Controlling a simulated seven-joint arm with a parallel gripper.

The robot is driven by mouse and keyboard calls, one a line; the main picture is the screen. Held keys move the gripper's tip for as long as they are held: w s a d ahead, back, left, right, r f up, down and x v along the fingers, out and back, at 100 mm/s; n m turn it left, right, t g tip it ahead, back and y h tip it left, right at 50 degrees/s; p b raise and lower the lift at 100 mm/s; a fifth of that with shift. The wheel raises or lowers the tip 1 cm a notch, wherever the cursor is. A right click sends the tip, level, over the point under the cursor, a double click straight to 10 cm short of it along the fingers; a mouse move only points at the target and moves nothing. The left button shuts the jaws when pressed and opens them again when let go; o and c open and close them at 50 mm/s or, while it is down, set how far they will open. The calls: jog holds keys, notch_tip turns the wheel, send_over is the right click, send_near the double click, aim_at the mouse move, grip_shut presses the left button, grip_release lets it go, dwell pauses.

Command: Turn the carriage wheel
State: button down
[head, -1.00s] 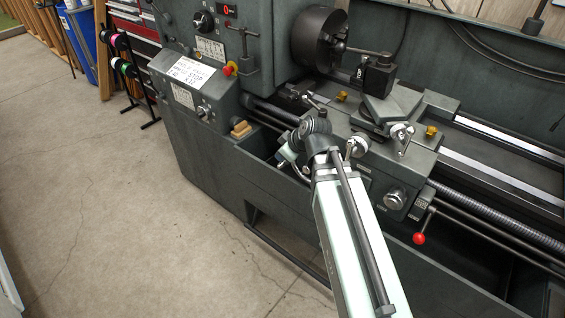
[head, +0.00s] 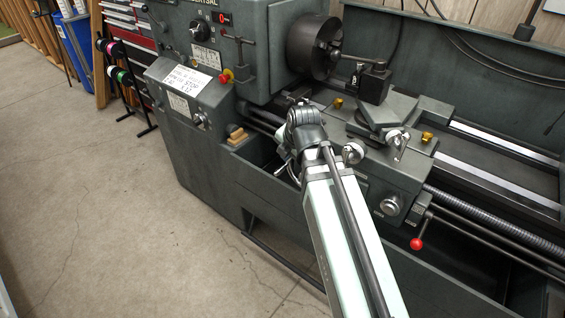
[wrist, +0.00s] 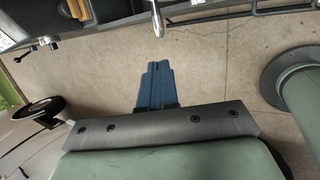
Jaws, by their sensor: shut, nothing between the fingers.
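The lathe carriage (head: 370,185) stands right of my arm in the head view, with silver knobs and handles on its front and top. I cannot pick out the carriage wheel for certain; my arm covers the left part of the carriage front. In the wrist view my gripper (wrist: 157,68) shows as blue fingers pressed together, with nothing between them. A metal handle (wrist: 157,22) points down from the top edge, just beyond the fingertips and apparently apart from them. In the head view the fingers are hidden behind my arm.
A red-knobbed lever (head: 416,243) sticks out at the carriage's lower right. The chuck (head: 314,47) and tool post (head: 373,82) stand above the bed. A small wooden block (head: 237,134) lies left of my arm. The floor (head: 110,220) at left is clear.

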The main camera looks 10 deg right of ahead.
aim_at(278, 173)
jog(key=x, duration=1.3)
jog(key=shift+w+a+f, duration=0.15)
jog(key=shift+f, duration=0.1)
jog(key=shift+w+a+f+g+h, duration=0.3)
jog(key=shift+f+g+h, duration=0.2)
jog(key=shift+g, duration=0.1)
jog(key=shift+f, duration=0.25)
jog(key=shift+s+d+f+g+h, duration=0.1)
jog(key=shift+f+g+h, duration=0.2)
jog(key=shift+f, duration=0.15)
jog(key=shift+r, duration=0.1)
jog(key=w+a+v, duration=0.1)
jog(key=v, duration=1.2)
jog(key=shift+a+r, duration=0.25)
jog(key=shift+r, duration=0.3)
